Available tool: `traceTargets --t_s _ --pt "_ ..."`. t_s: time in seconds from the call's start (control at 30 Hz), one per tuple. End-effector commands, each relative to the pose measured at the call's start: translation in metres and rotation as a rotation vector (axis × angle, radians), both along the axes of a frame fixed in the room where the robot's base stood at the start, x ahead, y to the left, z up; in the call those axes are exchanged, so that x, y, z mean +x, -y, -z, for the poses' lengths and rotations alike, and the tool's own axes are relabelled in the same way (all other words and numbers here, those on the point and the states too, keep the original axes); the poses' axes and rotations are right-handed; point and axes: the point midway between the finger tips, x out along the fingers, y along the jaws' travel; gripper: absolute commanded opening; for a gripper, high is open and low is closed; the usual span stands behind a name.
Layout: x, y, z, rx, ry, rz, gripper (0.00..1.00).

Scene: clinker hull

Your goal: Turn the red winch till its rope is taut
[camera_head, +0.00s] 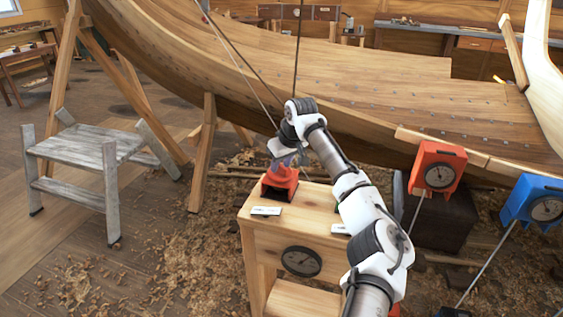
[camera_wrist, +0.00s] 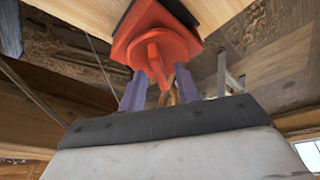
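The red winch (camera_head: 280,183) stands on top of a wooden bench (camera_head: 310,205), near its back left corner. It also shows in the wrist view (camera_wrist: 152,38), with its red handle (camera_wrist: 156,62) pointing toward my gripper. My gripper (camera_head: 284,158) is right above the winch in the head view. In the wrist view its two purple fingers (camera_wrist: 160,88) stand apart, one on each side of the handle. A gap seems to show beside the right finger; contact is hard to judge. Thin ropes (camera_head: 243,75) run up from near the winch; their tautness is unclear.
A dial (camera_head: 301,261) is on the bench front, and a white label (camera_head: 266,211) lies on top. A red dial box (camera_head: 437,168) and a blue dial box (camera_head: 535,200) stand to the right. The wooden hull (camera_head: 350,90) is close behind; grey steps (camera_head: 90,148) stand left.

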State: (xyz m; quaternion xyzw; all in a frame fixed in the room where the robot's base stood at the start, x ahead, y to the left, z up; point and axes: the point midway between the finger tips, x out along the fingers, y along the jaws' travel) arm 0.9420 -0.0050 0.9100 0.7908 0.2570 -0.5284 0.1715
Motion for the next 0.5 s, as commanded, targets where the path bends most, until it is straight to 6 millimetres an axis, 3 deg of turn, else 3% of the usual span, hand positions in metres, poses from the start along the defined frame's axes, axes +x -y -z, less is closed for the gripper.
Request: traceTargets --t_s 0.2,0.43,0.5 --pt "0.0001 -0.0003 0.0006 0.000 0.000 0.000 0.33" --pt "0.0001 -0.0003 0.0003 0.000 0.000 0.000 0.03" --pt "0.0001 -0.0003 0.0003 0.000 0.000 0.000 0.00"
